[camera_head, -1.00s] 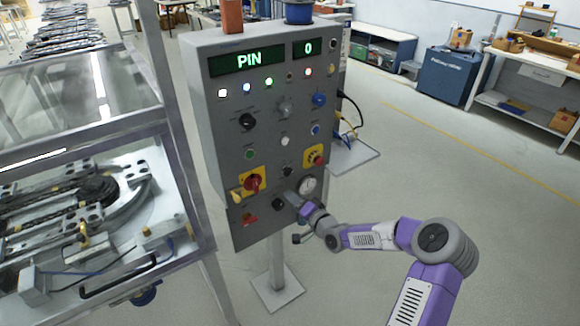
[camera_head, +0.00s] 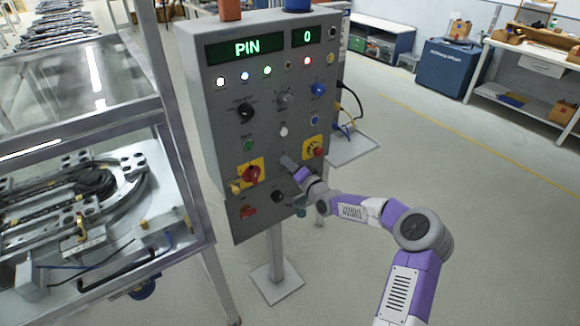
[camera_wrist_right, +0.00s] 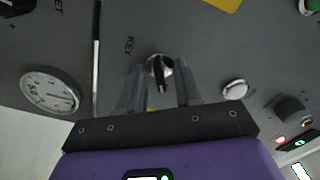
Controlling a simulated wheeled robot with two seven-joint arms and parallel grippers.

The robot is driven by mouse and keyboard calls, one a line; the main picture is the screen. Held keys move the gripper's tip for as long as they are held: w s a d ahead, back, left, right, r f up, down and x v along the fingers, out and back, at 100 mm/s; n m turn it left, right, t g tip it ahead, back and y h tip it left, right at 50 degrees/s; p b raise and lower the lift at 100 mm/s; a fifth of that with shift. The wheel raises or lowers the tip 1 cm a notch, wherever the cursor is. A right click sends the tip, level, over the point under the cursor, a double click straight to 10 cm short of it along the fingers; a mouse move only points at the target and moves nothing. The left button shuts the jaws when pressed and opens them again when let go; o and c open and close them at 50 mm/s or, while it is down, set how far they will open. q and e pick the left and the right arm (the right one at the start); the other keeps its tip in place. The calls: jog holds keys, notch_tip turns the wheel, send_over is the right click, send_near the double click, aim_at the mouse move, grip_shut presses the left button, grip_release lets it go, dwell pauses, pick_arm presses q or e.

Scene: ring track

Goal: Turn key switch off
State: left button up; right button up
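The key switch (camera_wrist_right: 159,67) shows in the right wrist view as a round metal lock with a dark key, beside the lettering "KEY" on the grey panel. My right gripper (camera_wrist_right: 160,82) has its two fingers apart, one on each side of the key. I cannot tell whether they touch it. In the head view my right gripper (camera_head: 286,162) reaches the lower middle of the control panel (camera_head: 212,140) and hides the key switch there. My left gripper is not in view.
A red rotary switch on yellow (camera_head: 251,174) is left of my gripper, a red emergency stop (camera_head: 318,152) right of it. A black knob (camera_head: 278,196) is just below. The gauge (camera_wrist_right: 50,92) is close by in the wrist view. A framed machine (camera_head: 100,200) stands at left.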

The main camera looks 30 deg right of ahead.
grip_shut()
jog(key=n+b, duration=0.8)
jog(key=n, duration=0.4)
jog(key=shift+b, duration=0.35)
dwell(0.4)
